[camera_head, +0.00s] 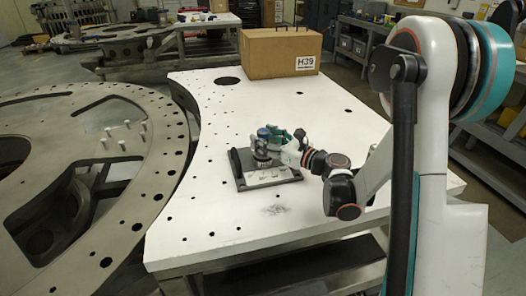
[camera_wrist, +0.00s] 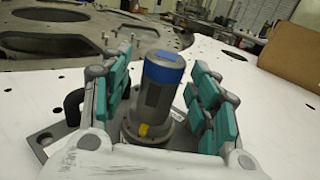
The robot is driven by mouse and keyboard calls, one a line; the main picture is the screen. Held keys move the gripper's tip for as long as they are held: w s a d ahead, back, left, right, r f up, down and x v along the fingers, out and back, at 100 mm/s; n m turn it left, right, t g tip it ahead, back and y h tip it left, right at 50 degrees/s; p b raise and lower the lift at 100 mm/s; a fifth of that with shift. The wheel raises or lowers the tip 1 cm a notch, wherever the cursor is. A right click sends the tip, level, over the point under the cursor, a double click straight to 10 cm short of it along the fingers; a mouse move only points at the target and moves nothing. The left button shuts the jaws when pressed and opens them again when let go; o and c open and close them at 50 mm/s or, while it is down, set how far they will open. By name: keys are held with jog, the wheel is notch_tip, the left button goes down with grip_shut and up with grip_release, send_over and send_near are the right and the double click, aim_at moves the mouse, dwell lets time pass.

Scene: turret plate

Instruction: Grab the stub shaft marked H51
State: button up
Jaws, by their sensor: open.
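The stub shaft (camera_wrist: 153,100) stands upright in the wrist view, a grey cylinder with a blue band around its top and a yellow patch low on its side. It is partly visible in the head view (camera_head: 262,147). No H51 mark is readable on it. It stands on a grey base plate (camera_head: 250,181) with a dark handle, on the white table. My gripper (camera_wrist: 158,66) is open, with its teal-padded fingers on either side of the shaft and gaps showing on both sides. In the head view my gripper (camera_head: 277,143) partly hides the shaft.
A cardboard box (camera_head: 270,55) marked H39 stands at the back of the white table (camera_head: 215,215). A large grey ring plate (camera_head: 150,125) with several upright pins lies to the left. The table around the base plate is mostly clear.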

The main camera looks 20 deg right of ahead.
jog(key=shift+w+a, duration=0.3)
jog(key=shift+w, duration=0.15)
grip_shut()
